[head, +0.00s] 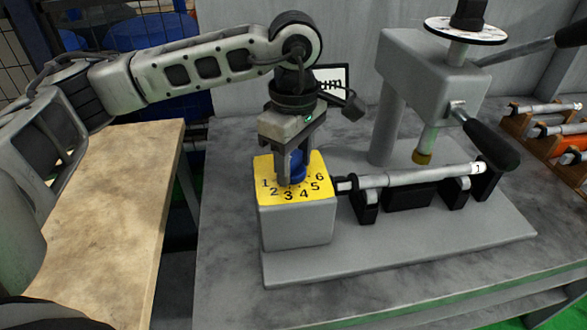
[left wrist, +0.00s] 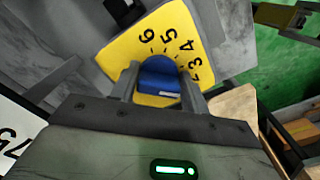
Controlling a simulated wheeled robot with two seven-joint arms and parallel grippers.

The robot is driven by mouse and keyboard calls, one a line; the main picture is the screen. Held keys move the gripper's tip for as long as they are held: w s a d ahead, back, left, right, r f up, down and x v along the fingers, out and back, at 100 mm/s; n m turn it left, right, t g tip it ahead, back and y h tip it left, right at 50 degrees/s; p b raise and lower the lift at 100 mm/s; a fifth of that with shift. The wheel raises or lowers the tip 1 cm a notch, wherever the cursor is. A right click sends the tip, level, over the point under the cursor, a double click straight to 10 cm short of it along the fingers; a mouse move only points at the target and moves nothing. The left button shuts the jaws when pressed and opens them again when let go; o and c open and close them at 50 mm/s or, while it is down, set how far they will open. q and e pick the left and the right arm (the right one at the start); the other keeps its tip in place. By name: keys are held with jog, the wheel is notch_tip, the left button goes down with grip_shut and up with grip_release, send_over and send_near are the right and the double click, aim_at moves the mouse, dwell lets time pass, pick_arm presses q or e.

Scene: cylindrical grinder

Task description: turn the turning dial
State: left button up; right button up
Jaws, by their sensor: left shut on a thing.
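The turning dial (head: 297,169) is a blue knob on a yellow plate (head: 267,193) numbered 1 to 6, on top of a grey box (head: 297,225). My left gripper (head: 291,175) points down over the plate, with its fingers on either side of the knob and shut on it. In the left wrist view the blue dial (left wrist: 158,77) sits between the two fingers (left wrist: 158,88), in front of the yellow plate (left wrist: 128,55). The fingers hide part of the dial, and I cannot read which number it points to. My right gripper is not in view.
Right of the dial, a shaft (head: 415,176) lies on black supports beneath a grey press head (head: 430,75) with a black-handled lever (head: 490,137). An orange-brown rack (head: 550,140) holds several shafts at far right. A wooden table (head: 105,200) stands at left.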

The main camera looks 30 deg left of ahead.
aim_at(294, 157)
pick_arm(q)
jog(key=n+b, duration=0.1)
jog(key=n, duration=0.1)
jog(key=n+b, duration=0.1)
jog(key=n, duration=0.2)
jog(key=shift+w+n, duration=0.2)
jog(key=shift+n, duration=0.1)
jog(key=shift+r, duration=0.1)
dwell(0.4)
jog(key=o, duration=1)
jog(key=shift+c, duration=0.2)
notch_tip(294, 157, up, 16)
jog(key=p, duration=0.2)
jog(key=shift+s, duration=0.1)
